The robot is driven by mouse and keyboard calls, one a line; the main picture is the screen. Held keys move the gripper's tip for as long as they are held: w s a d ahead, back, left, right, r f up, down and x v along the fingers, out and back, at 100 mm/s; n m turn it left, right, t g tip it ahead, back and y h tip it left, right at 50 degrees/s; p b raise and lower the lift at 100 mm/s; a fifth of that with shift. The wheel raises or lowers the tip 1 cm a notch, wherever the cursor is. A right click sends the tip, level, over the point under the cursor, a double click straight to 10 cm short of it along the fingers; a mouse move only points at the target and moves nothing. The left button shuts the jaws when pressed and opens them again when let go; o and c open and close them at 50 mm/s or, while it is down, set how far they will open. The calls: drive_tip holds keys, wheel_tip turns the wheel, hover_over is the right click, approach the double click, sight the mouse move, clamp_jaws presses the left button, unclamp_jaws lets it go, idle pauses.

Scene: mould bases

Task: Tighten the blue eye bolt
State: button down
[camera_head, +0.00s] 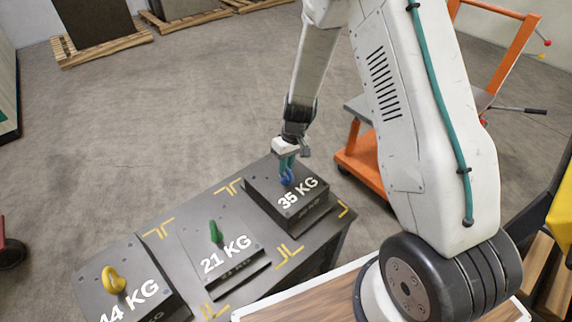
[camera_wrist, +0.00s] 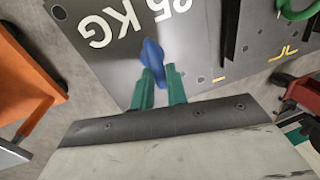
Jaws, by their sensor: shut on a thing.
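The blue eye bolt (camera_head: 287,177) stands on top of the dark mould base marked 35 KG (camera_head: 268,196), at the right end of the bench. My gripper (camera_head: 287,160) is above that base, pointing down, with its teal fingers at the bolt. In the wrist view the blue eye bolt (camera_wrist: 153,56) lies between the tips of the two green fingers of my gripper (camera_wrist: 158,78), which are shut on it. The bolt's shank and the gap under its ring are hidden, so I cannot tell how it seats.
A green eye bolt (camera_head: 214,232) stands on the 21 KG base (camera_head: 193,242), and a yellow one (camera_head: 113,280) on the 44 KG base (camera_head: 95,295). An orange trolley (camera_head: 366,165) stands close behind at the right. Open floor (camera_head: 170,120) lies at the left.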

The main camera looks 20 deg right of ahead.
drive_tip(key=shift+w, duration=0.1)
drive_tip(key=c, duration=1.4)
unclamp_jaws()
drive_tip(key=shift+r, duration=0.15)
wheel_tip(320, 180, up, 8)
drive_tip(key=d, duration=0.1)
drive_tip(key=shift+d+f, duration=0.25)
drive_tip(key=shift+w, duration=0.1)
